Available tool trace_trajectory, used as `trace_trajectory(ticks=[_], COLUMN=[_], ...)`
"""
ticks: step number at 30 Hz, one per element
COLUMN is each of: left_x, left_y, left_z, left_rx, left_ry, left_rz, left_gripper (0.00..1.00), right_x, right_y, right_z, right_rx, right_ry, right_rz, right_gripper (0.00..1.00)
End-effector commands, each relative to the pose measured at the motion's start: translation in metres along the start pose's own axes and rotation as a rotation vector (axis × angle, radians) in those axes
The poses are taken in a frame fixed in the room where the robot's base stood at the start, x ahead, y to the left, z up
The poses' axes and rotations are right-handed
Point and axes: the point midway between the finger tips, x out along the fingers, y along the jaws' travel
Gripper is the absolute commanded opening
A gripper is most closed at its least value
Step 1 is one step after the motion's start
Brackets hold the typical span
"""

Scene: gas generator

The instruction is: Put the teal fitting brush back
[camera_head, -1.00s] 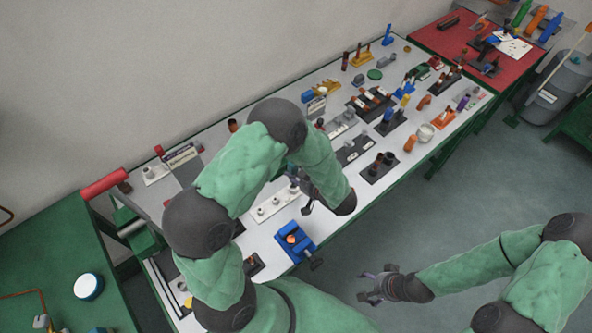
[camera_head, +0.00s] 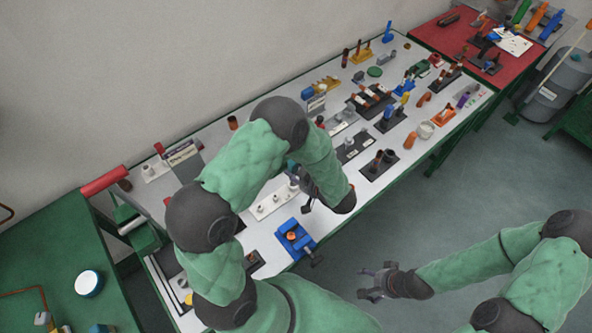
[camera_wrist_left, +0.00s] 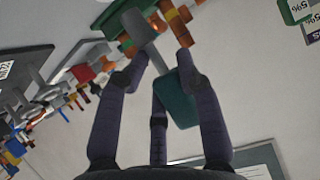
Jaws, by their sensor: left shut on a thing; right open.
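My left gripper (camera_wrist_left: 156,66) is shut on the teal fitting brush (camera_wrist_left: 178,100). In the left wrist view its teal block lies between the fingers, and a thin shaft runs up past the fingertips to a grey piece (camera_wrist_left: 137,26). The brush is too small and hidden there to make out clearly. My right gripper (camera_head: 376,282) is open and empty, over the floor in front of the bench.
A blue vise (camera_head: 293,238) stands on the near edge of the bench, beside a white strip with round fittings (camera_head: 273,203). Dark holders with parts (camera_head: 380,163) crowd the bench to the right. A red-topped table (camera_head: 450,40) stands beyond. The floor in front is clear.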

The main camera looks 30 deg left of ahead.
Motion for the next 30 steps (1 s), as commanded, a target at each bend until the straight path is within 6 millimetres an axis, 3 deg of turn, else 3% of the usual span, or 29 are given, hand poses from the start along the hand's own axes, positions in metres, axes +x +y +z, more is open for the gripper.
trace_trajectory(ticks=[30], left_x=[0.0003], left_y=[0.0002], left_z=[0.0], left_rx=[0.0], left_ry=[0.0], left_rz=[0.0], left_gripper=[0.0], right_x=[-0.0044], right_y=[-0.0016], right_z=[0.0002], right_rx=[0.0], right_ry=[0.0], right_rz=[0.0], right_gripper=[0.78])
